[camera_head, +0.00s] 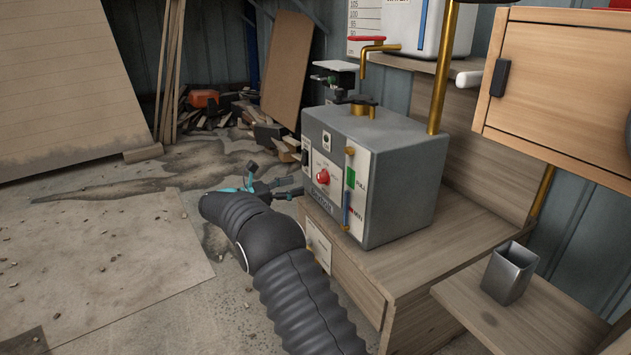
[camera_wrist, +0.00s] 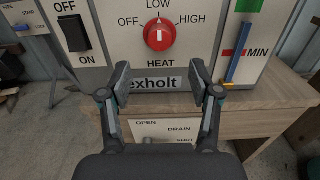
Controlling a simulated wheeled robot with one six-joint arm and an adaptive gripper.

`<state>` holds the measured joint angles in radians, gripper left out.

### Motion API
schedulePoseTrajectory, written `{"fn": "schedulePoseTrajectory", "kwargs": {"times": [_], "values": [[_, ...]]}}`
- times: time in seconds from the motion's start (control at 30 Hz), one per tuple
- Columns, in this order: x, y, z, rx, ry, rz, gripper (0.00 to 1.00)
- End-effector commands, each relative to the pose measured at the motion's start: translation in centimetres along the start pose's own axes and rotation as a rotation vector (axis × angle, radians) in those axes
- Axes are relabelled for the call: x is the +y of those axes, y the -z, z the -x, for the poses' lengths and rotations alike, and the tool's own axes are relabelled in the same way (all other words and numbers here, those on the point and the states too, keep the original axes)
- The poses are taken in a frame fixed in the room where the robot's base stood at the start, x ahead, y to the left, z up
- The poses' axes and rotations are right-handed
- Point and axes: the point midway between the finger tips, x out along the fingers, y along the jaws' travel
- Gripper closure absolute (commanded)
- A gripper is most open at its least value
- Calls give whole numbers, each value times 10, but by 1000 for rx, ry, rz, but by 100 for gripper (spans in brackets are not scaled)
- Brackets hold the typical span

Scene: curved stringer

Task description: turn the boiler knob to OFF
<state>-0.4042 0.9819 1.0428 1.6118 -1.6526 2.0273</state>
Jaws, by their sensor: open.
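The boiler (camera_head: 395,170) is a grey box on a wooden bench. Its front panel carries a red knob (camera_head: 323,177), which also shows in the wrist view (camera_wrist: 159,35). Around the knob are the labels OFF at left, LOW at top and HIGH at right, with HEAT below. The knob's white mark stands upright, toward LOW. My gripper (camera_wrist: 162,88) is open and empty in front of the panel, its fingertips lower than the knob and to either side of it. In the head view my gripper (camera_head: 268,187) is partly hidden by my arm.
A black ON/OFF switch (camera_wrist: 74,33) sits left of the knob. A blue-marked MIN gauge (camera_wrist: 238,52) is at right. Below is a DRAIN label plate (camera_wrist: 165,130) on the bench front. A metal cup (camera_head: 509,273) stands on the right shelf (camera_head: 560,313).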

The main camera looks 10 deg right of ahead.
Motion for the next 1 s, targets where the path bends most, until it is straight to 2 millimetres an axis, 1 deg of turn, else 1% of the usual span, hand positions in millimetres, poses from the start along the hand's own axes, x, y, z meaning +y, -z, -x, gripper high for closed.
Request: {"fn": "schedulePoseTrajectory", "kwargs": {"times": [0.03, 0.2, 0.4, 0.6, 0.87, 0.97, 1.0], "values": [[0, 0, -11, -1, 3, 1, 37], [0, 0, -41, -1, 2, 1, 37], [0, 0, -67, -1, 0, 1, 37], [0, 0, -77, -1, -2, 1, 37], [0, 0, -78, -1, -2, 1, 37], [0, 0, -78, -1, -1, 1, 60], [0, 0, -78, -1, -1, 1, 70]]}}
